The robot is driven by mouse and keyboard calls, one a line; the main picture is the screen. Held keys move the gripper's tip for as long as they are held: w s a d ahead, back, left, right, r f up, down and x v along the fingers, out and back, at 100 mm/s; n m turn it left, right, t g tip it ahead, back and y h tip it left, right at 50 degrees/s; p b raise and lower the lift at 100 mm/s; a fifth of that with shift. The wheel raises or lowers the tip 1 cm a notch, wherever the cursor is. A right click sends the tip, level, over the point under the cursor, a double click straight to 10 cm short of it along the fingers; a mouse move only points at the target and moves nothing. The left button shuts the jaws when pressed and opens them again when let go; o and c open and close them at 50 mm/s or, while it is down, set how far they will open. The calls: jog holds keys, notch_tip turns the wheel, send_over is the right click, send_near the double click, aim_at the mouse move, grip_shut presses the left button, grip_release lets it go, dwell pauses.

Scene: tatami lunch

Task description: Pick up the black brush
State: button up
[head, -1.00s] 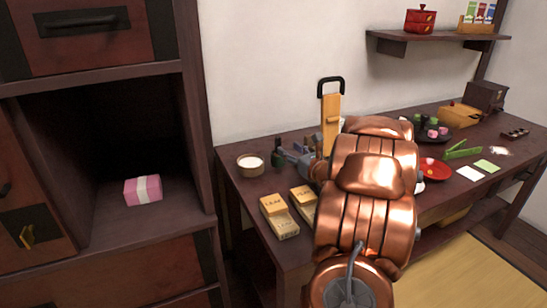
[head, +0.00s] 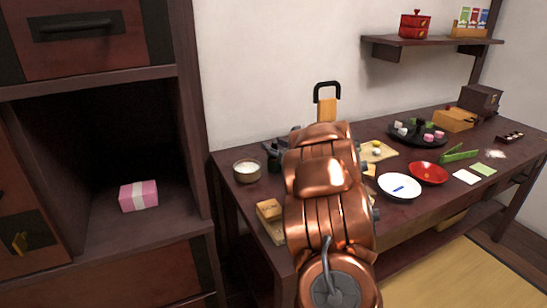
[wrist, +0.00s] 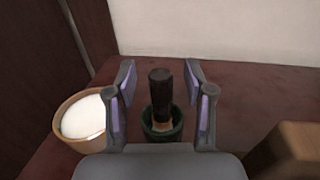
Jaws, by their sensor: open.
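The black brush (wrist: 160,88) stands upright in a small dark green cup (wrist: 148,132) in the wrist view. Its dark handle is uppermost, and a paler band shows low down at the cup's mouth. My gripper (wrist: 160,73) is open, with one finger to the left of the handle and one to the right. Gaps show on both sides, so it appears not to touch the brush. In the head view my copper arm covers most of the gripper, and only a dark part of the cup (head: 274,158) shows beside it.
A round tub with white contents (wrist: 82,118) stands close left of the cup. A wooden block (wrist: 290,152) is at the lower right of the wrist view. The wall (head: 260,70) is behind. A white plate (head: 399,194) and red plate (head: 428,181) lie to the right on the table.

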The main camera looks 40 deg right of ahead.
grip_shut()
dwell(0.4)
jog(key=shift+r, duration=0.1)
jog(key=shift+r+p, duration=0.75)
jog(key=shift+r, duration=4.2)
